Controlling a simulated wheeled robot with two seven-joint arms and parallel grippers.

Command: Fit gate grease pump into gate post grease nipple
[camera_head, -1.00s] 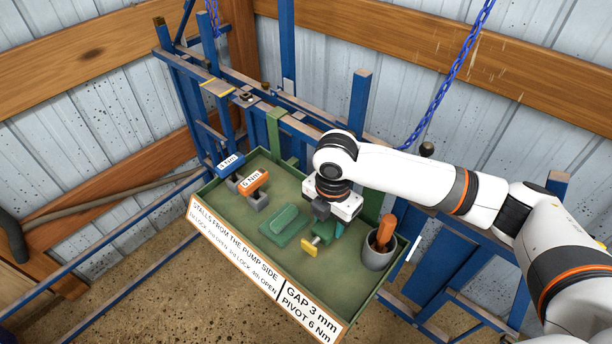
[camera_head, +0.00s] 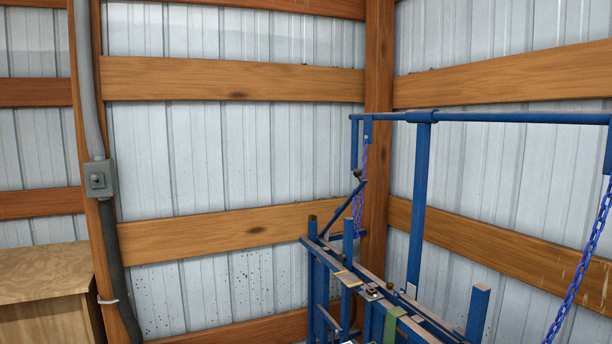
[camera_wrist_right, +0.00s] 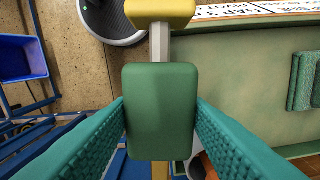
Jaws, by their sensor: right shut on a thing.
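In the right wrist view, my right gripper (camera_wrist_right: 161,118) is shut on a green block-shaped tool (camera_wrist_right: 160,95) with a grey shaft and a yellow end (camera_wrist_right: 160,12). Its textured teal fingers press the block from both sides. I cannot tell for sure that this tool is the grease pump. In the head view, blue gate posts and rails (camera_head: 420,210) stand at the right of the corner; I cannot make out a grease nipple on them. My right arm is outside the head view. My left gripper is in neither current view.
The green tray (camera_wrist_right: 240,75) is at the right in the wrist view, with a lettered sign (camera_wrist_right: 262,9) and another green block (camera_wrist_right: 305,80). A blue bin (camera_wrist_right: 22,58) and a round dark container (camera_wrist_right: 112,28) are at left. Blue chains (camera_head: 583,265) hang by the gate.

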